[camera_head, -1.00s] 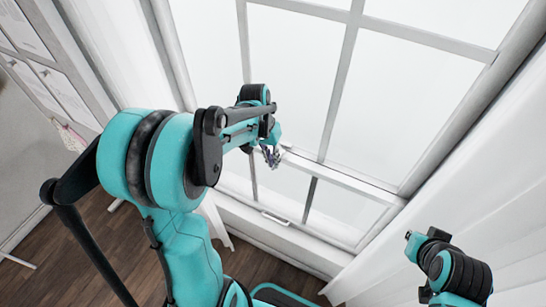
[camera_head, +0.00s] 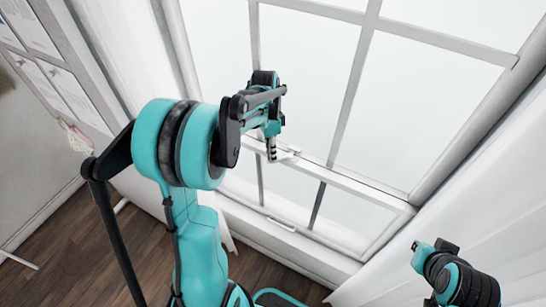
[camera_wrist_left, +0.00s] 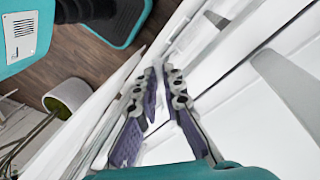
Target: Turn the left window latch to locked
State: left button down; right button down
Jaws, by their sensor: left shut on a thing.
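The left window latch (camera_head: 289,155) is a small white piece on the white rail of the window, seen in the head view beside my left gripper's fingertips. My left gripper (camera_head: 272,154) reaches down to it and is shut on it. In the left wrist view the two grey-and-purple fingers of my left gripper (camera_wrist_left: 160,73) converge, with their tips close together at the white frame. The fingers hide much of the latch, so I cannot tell its angle. Part of my right arm shows at the lower right of the head view, but its fingers do not.
The tall window frame (camera_head: 350,92) fills the middle of the head view. White curtains (camera_head: 470,200) hang at the right, and another hangs at the left. A round planter (camera_wrist_left: 68,97) stands on the wooden floor (camera_wrist_left: 70,50) in the left wrist view.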

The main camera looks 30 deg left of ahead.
pick_arm(q)
jog(key=shift+w+a+m, duration=0.15)
jog(key=shift+w+m, duration=0.05)
jog(key=shift+m, duration=0.2)
jog(key=c, duration=1.6)
grip_release()
jog(key=shift+c, duration=0.2)
notch_tip(320, 180, up, 7)
jog(key=w+a, duration=0.1)
jog(key=shift+r, duration=0.2)
jog(key=s+d+f+n+t+y+b, duration=0.1)
jog(key=s+d+f+n+t+b, duration=0.7)
jog(key=s, duration=0.6)
jog(key=d+f+n+b, duration=0.1)
jog(key=d+f+b, duration=0.1)
jog(key=d, duration=0.1)
jog(key=shift+s+d+f+t+y+b, duration=0.25)
jog(key=shift+d+f+t+y+b, duration=0.05)
jog(key=shift+d+f+b, duration=0.1)
